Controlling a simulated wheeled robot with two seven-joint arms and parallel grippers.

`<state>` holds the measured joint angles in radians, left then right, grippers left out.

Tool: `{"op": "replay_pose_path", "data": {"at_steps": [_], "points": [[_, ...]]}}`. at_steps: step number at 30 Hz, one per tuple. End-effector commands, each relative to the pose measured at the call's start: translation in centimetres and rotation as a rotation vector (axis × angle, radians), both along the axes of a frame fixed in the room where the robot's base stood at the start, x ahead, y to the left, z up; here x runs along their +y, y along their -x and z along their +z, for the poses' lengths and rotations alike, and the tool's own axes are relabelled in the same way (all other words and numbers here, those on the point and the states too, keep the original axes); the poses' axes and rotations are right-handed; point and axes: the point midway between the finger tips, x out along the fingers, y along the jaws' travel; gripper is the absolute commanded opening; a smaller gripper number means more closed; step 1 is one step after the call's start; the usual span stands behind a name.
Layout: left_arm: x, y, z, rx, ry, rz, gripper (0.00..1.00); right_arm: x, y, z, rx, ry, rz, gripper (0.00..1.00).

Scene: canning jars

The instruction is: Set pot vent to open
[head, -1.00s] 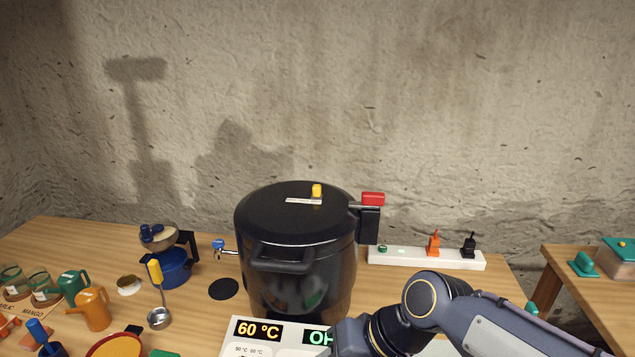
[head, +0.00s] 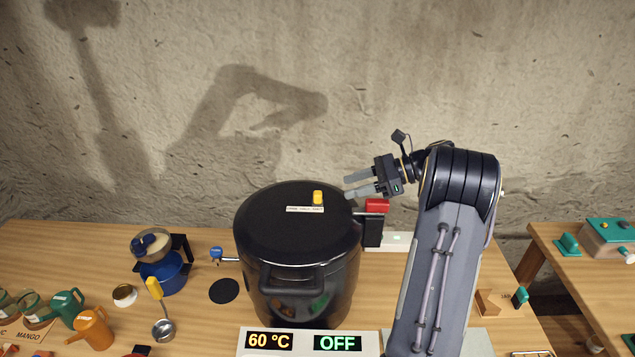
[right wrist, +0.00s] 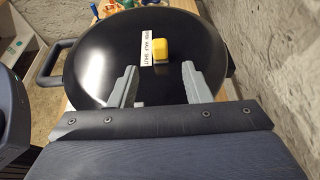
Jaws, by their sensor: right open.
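The large black pot (head: 290,240) stands on the table with its lid on. My right gripper (head: 350,186) is open and empty, to the right of the knob and above the lid's right edge. In the right wrist view the yellow knob (right wrist: 163,50) lies beyond and between the two fingertips (right wrist: 160,77), apart from them. My left gripper is not in view.
A red handle (head: 377,206) sticks out at the pot's right side, below my right gripper. A panel (head: 300,342) reading 60 °C and OFF is in front.

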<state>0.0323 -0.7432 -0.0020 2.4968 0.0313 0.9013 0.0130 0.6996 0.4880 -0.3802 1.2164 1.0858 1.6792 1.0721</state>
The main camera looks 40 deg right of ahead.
Motion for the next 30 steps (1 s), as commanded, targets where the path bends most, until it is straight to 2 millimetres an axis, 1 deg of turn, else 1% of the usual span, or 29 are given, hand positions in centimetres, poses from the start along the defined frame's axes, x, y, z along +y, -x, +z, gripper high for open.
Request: {"op": "replay_pose_path", "data": {"at_steps": [2, 6, 9, 15, 20, 26, 27, 30], "points": [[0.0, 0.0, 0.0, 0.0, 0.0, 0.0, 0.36, 0.4, -0.4, -0.4, 0.011, -0.006, 0.001, 0.44], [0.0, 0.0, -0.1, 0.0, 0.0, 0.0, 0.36, 1.9, -1.6, -1.2, 0.011, -0.004, 0.003, 0.44], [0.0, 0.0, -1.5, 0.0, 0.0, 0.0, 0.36, 3.2, -2.6, -2.3, 0.01, -0.001, 0.004, 0.44], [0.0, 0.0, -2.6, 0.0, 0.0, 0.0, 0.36, 5.0, -4.1, -3.0, 0.009, 0.0, 0.004, 0.44], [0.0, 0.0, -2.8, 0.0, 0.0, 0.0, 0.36, 5.5, -4.6, -3.2, 0.01, -0.001, 0.001, 0.44], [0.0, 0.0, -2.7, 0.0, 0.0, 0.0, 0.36, 5.5, -4.6, -3.1, 0.01, -0.001, 0.001, 0.44], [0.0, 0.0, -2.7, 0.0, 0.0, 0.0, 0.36, 5.5, -4.6, -3.1, 0.01, -0.001, 0.001, 0.42], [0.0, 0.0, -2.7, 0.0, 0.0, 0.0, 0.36, 5.5, -4.6, -3.1, 0.01, -0.001, 0.001, 0.29]]}}
